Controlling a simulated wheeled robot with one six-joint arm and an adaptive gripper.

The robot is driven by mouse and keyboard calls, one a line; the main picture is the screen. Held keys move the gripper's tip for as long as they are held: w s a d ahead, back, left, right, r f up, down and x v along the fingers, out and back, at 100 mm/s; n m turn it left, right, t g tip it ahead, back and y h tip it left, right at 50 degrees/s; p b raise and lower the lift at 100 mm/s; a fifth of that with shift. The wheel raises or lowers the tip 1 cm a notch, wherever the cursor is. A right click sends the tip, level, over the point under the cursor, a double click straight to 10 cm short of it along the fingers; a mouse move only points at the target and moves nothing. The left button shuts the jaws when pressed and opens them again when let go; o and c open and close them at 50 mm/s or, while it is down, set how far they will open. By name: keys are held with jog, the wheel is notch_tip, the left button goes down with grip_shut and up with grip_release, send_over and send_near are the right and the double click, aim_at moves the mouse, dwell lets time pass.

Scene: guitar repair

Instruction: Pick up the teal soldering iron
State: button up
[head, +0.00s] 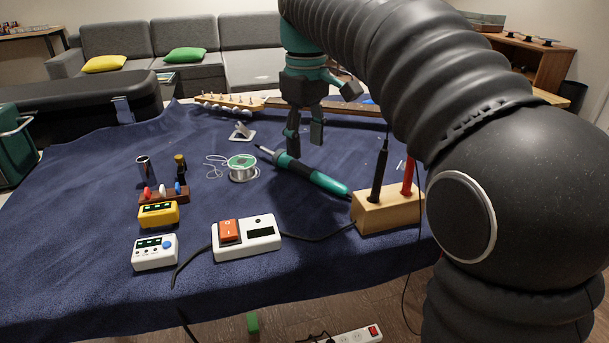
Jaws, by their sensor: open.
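The teal soldering iron (318,179) lies on the blue cloth of the table, with its dark tip pointing to the back left and its handle end near the wooden block. My gripper (304,146) hangs fingers-down just above and behind the iron, near its tip half. Its two dark fingers are apart, with nothing seen between them. I cannot tell the exact height of the fingertips over the cloth.
A solder spool (243,168) stands left of the iron. A wooden block (388,211) holds a black and a red probe. A white box with an orange switch (247,238) sits in front. A guitar neck (232,103) lies behind. The cloth (95,190) is clear at left.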

aim_at(304, 166)
jog(key=shift+s+a+f+b, duration=0.1)
jog(key=shift+f+b, duration=0.25)
jog(key=shift+f, duration=1.05)
jog(key=shift+s+f+b, duration=0.1)
jog(key=shift+f+b, duration=0.2)
jog(key=shift+f, duration=1.05)
grip_shut()
